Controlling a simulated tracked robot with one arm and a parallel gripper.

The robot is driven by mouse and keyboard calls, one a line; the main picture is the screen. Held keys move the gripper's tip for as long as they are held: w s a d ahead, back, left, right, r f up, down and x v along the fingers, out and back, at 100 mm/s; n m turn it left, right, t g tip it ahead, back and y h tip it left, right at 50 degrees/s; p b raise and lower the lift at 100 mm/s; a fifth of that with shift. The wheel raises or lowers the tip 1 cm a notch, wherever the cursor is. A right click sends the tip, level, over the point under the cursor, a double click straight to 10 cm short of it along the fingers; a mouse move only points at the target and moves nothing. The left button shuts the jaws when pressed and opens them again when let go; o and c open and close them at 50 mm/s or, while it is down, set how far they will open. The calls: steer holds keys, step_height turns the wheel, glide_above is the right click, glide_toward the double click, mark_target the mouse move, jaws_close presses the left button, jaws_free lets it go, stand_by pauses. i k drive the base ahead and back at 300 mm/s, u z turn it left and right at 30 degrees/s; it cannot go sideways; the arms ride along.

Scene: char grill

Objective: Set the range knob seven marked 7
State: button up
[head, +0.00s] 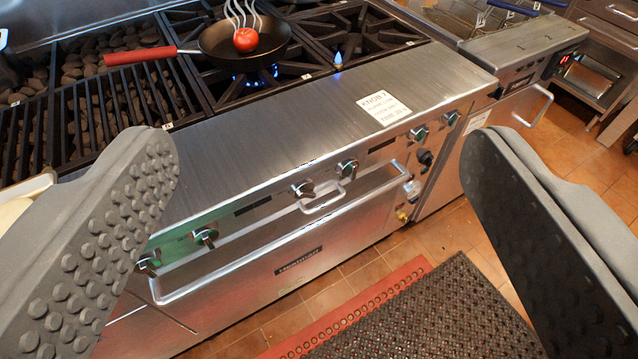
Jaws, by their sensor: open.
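Two knobs (148,262) (205,236) are at the left, two (303,188) (347,168) in the middle and two (418,133) (450,117) at the right. A black knob (425,157) sits below the right pair. A white card (384,107) reading "KNOB 7" and smaller text lies on the top ledge. I cannot read markings on the knobs or tell which is seven. My gripper (320,150) is open and empty, its wide-spread fingers framing the panel, apart from the knobs.
A red-handled pan (215,48) with a tomato (245,40) sits on the burners, with blue flame beneath. A dark mat (430,310) lies on the tiled floor in front.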

mark_target(304, 189)
steer(key=k, duration=0.55)
steer(key=u, duration=0.8)
steer(key=i, duration=0.8)
steer(key=z, duration=0.95)
